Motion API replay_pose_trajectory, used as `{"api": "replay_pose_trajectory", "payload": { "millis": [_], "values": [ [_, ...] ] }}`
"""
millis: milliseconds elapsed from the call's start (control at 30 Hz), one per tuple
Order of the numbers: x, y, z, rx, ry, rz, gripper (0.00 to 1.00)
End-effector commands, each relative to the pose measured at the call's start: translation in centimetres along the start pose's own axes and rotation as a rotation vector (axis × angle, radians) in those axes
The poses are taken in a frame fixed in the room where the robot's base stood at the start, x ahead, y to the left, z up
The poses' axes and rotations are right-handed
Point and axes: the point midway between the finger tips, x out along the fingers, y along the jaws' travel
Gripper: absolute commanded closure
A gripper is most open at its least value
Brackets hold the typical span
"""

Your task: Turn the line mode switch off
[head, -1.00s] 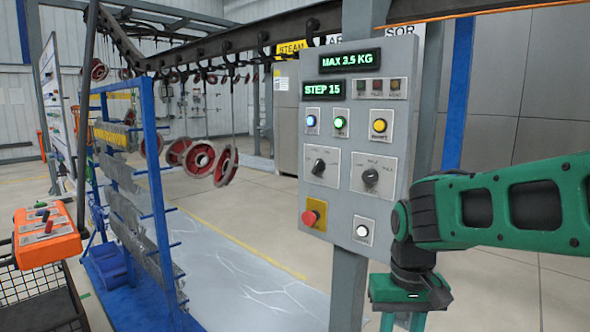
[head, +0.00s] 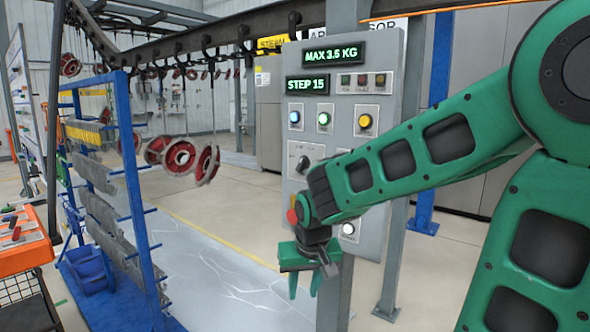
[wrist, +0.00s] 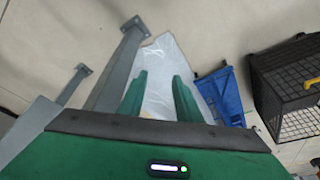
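A grey control panel (head: 385,105) stands on a post in the head view. One black rotary knob (head: 303,163) shows on its left side, its pointer tilted. The plate for a second knob, to the right, is hidden behind my arm. The labels are too small to read, so I cannot tell which knob is the line mode switch. My gripper (head: 304,282) hangs in front of and below the panel, fingers pointing down, touching nothing visible.
The panel has lit blue (head: 295,117), green (head: 324,119) and yellow (head: 365,121) buttons, a partly hidden red stop button (head: 292,216) and a white button (head: 348,229). A blue rack (head: 132,170) stands left. An overhead conveyor carries red wheels (head: 180,157). Open floor lies between.

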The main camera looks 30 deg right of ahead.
Motion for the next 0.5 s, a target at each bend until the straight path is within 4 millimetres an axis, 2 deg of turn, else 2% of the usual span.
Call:
{"api": "replay_pose_trajectory", "payload": {
  "millis": [100, 300, 400, 500],
  "values": [
    [2.8, 0.0, -3.4, 0.119, 0.015, 0.075, 0.69],
    [6.0, 3.0, -8.7, 0.366, 0.097, 0.273, 0.69],
    [6.5, 4.5, -11.6, 0.476, 0.185, 0.377, 0.69],
    [6.0, 5.6, -14.5, 0.574, 0.305, 0.473, 0.69]
  ]
}}
